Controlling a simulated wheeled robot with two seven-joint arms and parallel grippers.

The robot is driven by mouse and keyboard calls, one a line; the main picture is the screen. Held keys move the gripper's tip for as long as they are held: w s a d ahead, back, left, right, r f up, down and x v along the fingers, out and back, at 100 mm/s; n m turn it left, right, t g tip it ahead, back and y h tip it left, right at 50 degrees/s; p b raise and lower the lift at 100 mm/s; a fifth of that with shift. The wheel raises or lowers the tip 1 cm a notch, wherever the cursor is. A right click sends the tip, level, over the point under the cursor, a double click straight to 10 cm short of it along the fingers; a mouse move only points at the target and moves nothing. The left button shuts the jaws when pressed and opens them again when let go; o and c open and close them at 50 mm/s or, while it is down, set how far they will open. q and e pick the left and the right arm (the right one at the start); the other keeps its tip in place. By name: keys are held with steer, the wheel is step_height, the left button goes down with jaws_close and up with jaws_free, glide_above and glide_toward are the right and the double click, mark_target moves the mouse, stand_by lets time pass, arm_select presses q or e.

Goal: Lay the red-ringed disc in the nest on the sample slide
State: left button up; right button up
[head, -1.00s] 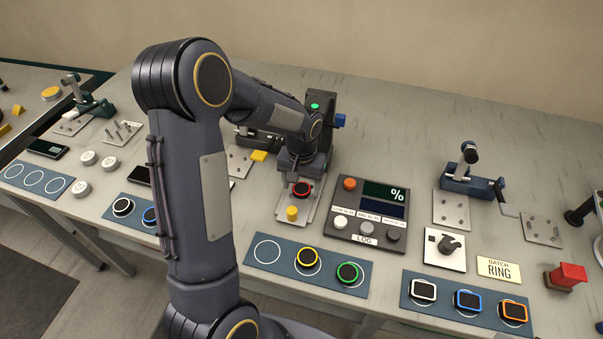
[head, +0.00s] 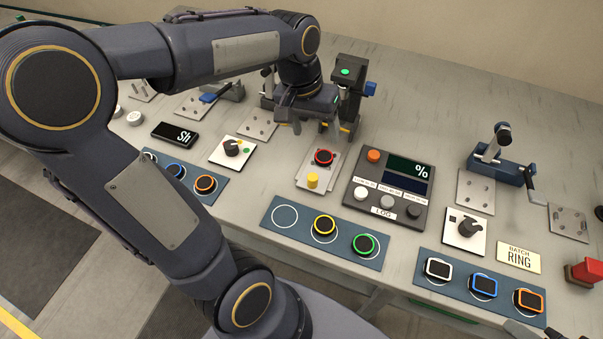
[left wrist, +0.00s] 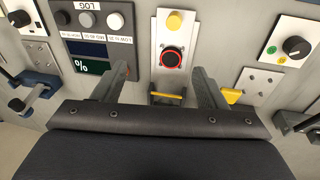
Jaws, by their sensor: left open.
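The red-ringed disc (head: 323,157) is black with a red ring and sits on the metal sample slide (head: 309,186), behind the slide's yellow knob (head: 313,181). It looks seated in the nest, though the nest itself is hidden under it. In the left wrist view the disc (left wrist: 172,59) lies on the slide (left wrist: 158,80), beyond and between my fingers, touched by neither. My left gripper (head: 320,124) is open and empty, behind the disc and near the dark tester post (head: 349,92). Its two spread fingers show in the left wrist view (left wrist: 161,88).
A log panel (head: 392,188) stands right of the slide. In front is a blue mat (head: 303,235) with an empty left circle and yellow- and green-ringed discs. A second mat (head: 452,301) holds square-ringed parts. A clamp (head: 500,160) stands at right.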

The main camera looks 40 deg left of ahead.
arm_select(q)
steer(key=s+d+f+t+h, duration=0.1)
steer(key=s+d+t, duration=0.3)
steer(key=s, duration=1)
steer(key=shift+s+d+f+m+h, duration=0.15)
steer(key=shift+s+d+m+h, duration=0.25)
steer(key=shift+d, duration=0.7)
